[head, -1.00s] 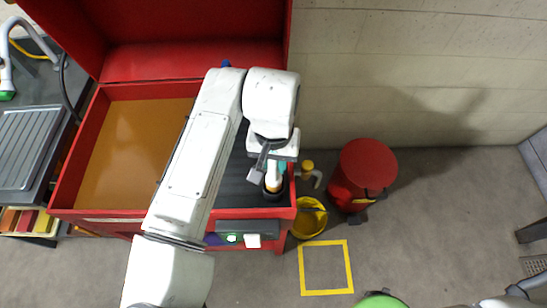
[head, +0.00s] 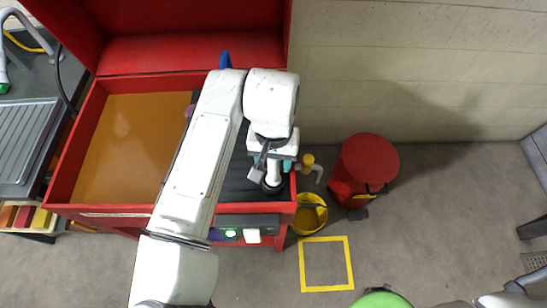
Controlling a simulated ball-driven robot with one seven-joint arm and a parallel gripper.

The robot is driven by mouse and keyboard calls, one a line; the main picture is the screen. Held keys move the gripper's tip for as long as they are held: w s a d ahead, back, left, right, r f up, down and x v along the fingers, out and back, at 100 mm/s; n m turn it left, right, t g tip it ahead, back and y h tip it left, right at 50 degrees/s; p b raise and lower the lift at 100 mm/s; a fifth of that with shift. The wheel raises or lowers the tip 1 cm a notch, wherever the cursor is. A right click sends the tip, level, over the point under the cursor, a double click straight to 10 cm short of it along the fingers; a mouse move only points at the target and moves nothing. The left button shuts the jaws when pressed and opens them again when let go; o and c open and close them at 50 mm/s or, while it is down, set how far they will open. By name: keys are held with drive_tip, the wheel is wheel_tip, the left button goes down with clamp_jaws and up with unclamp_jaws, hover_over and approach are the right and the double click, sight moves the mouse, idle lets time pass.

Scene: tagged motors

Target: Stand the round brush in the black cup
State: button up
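A black cup (head: 273,188) stands at the front right corner of the dark worktop inside the red bench. A pale upright piece (head: 272,174), possibly the round brush, shows just above the cup's mouth and overlaps it. Its lower end is too small to make out. My gripper (head: 268,168) is over the cup, pointing down, with a dark grey part to the left of the pale piece. I cannot tell whether the fingers grip it. Teal bits show just right of my gripper, and my arm hides part of the worktop.
The red bench (head: 62,187) has a raised back and an orange-brown surface at left. A yellow bucket (head: 310,222), a yellow-topped item (head: 308,160) and a red bin (head: 368,165) stand right of it. A yellow square (head: 325,237) marks open floor.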

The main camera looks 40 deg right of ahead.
drive_tip(key=shift+o, duration=0.3)
drive_tip(key=shift+r, duration=0.1)
wheel_tip(320, 180, up, 11)
drive_tip(key=shift+f+b, duration=0.2)
drive_tip(key=shift+b, duration=0.2)
idle(0.8)
